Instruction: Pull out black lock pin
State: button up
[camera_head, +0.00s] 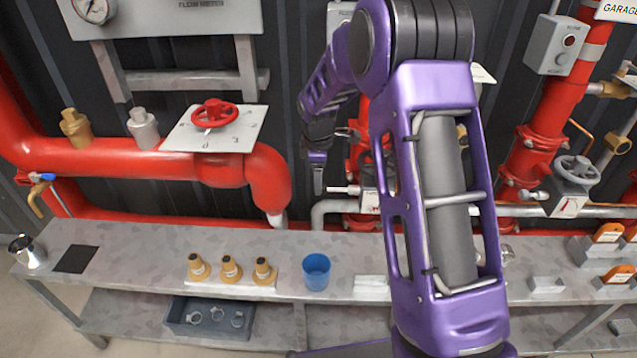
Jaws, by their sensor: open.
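My gripper (318,182) hangs fingers down in front of the dark wall, left of the middle red pipe. It is open, with nothing visible between its fingers; only one finger shows clearly. I cannot pick out the black lock pin with certainty. A short silver rod (343,190) points left from the fittings beside a white tag (369,201), just right of my fingertips. A small dark piece (345,133) sticks out from the middle red pipe above it. My purple arm hides much of the middle pipe and its fittings.
A red handwheel (215,114) on a plate sits left, a grey handwheel valve (577,171) right. The metal bench (120,262) below holds tan cones (231,268), a blue cup (316,271) and a metal cup (27,251). The wall area left of my gripper is free.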

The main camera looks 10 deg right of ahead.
notch_tip(320, 180, up, 14)
jog(key=s+p, duration=0.1)
jog(key=s, duration=0.1)
jog(key=shift+s+a, duration=0.25)
jog(key=shift+s, duration=0.1)
